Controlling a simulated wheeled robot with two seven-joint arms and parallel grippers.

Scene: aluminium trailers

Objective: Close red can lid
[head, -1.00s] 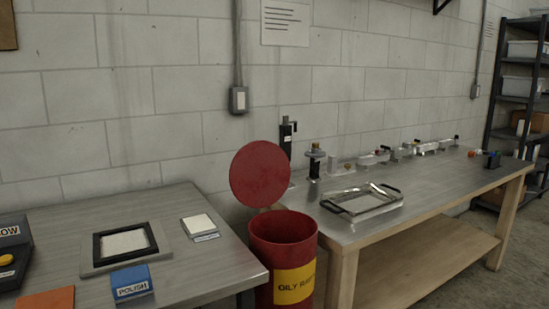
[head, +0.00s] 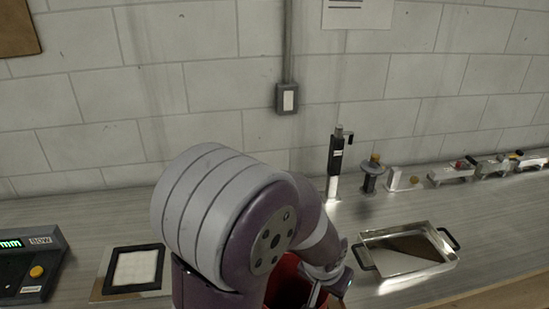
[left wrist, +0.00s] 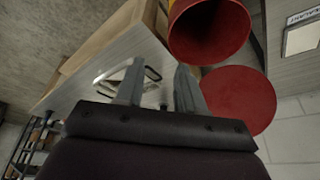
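The red can (left wrist: 207,30) shows in the left wrist view, mouth open, at the top. Its round red lid (left wrist: 243,100) stands open beside the rim, below the can in that picture. In the head view only part of the red can (head: 286,279) shows behind my left arm, and the lid is hidden. My left gripper (left wrist: 160,66) is open and empty in the left wrist view; its fingers are apart from the lid, to the left of it. In the head view the left gripper (head: 318,291) is near the can. My right gripper is not in view.
A metal tray (head: 440,262) with black handles lies on the right bench. A black upright tool (head: 337,160) and several fittings stand behind it. A framed pad (head: 134,270) and a device with a yellow button (head: 30,262) sit on the left bench.

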